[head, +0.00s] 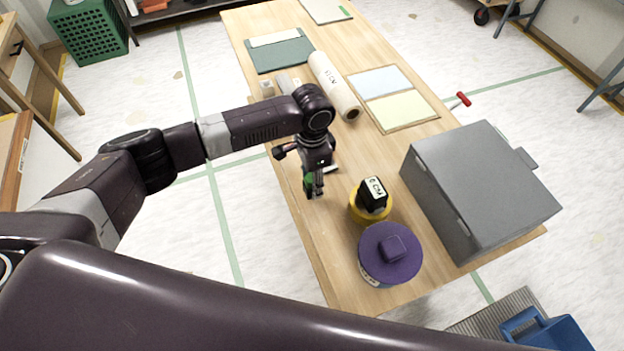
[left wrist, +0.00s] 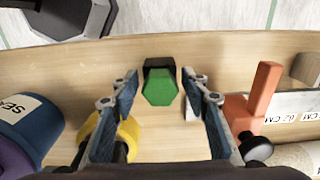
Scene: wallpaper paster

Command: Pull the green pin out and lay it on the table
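The green pin (left wrist: 160,88) shows as a green hexagonal end with a black part behind it, over the wooden table (left wrist: 75,72). My left gripper (left wrist: 163,92) has its two fingers apart, one on each side of the pin, with visible gaps. In the head view the left gripper (head: 314,188) points down near the table's left edge, and a bit of the green pin (head: 308,179) shows beside its fingers. The gripper hides most of the pin there, and I cannot tell how the pin is seated. My right gripper is not in view.
Right of the left gripper stand a yellow ring (head: 356,211) with a black block (head: 371,195), a purple-lidded drum (head: 390,256) and a large grey box (head: 470,190). A white roll (head: 335,86) lies farther back. An orange upright piece (left wrist: 262,92) is close to the right finger.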

